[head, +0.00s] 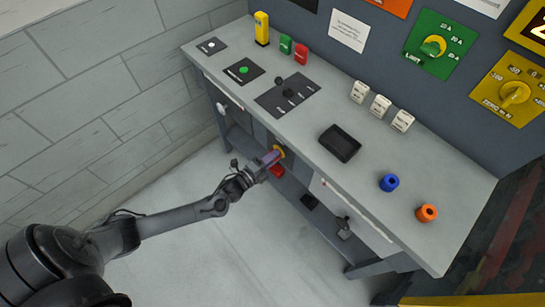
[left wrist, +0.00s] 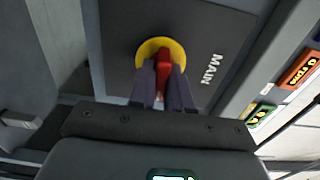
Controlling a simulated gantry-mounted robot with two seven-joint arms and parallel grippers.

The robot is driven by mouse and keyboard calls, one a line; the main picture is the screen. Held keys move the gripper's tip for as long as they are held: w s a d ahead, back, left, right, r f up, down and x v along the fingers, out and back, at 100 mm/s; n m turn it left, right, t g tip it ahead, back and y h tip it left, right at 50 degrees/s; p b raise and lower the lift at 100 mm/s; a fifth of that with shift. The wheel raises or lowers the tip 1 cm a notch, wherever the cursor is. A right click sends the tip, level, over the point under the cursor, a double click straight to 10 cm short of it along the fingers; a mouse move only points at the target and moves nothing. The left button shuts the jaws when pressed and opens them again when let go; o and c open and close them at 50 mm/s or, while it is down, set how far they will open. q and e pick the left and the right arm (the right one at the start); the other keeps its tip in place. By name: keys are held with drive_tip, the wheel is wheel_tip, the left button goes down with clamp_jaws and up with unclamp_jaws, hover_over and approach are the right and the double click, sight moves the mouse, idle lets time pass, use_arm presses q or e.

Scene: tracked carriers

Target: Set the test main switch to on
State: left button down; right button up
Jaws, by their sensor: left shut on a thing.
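The main switch is a red handle (left wrist: 164,67) on a round yellow plate (left wrist: 147,49), on a dark panel marked MAIN (left wrist: 209,70). In the head view its yellow plate (head: 280,151) shows on the front of the bench, below the worktop. My left gripper (left wrist: 164,84) is shut on the red handle, with one finger on each side of it. In the head view my left gripper (head: 270,158) reaches the switch from the left and hides most of it. My right gripper is in neither view.
The grey bench top (head: 350,185) carries a black tray (head: 340,143), blue (head: 389,182) and orange (head: 427,213) rings, white blocks (head: 380,106) and a lever panel (head: 287,96). A red object (head: 277,171) is just below my gripper. Floor (head: 240,240) before the bench is clear.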

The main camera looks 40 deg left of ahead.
use_arm(q)
drive_tip(key=c, duration=1.2)
unclamp_jaws()
drive_tip(key=shift+o, duration=0.2)
drive_tip(key=s+a+p, duration=0.1)
drive_tip(key=s+p, duration=0.1)
drive_tip(key=s, duration=0.8)
drive_tip(key=shift+s+a, duration=0.2)
drive_tip(key=shift+s, duration=0.15)
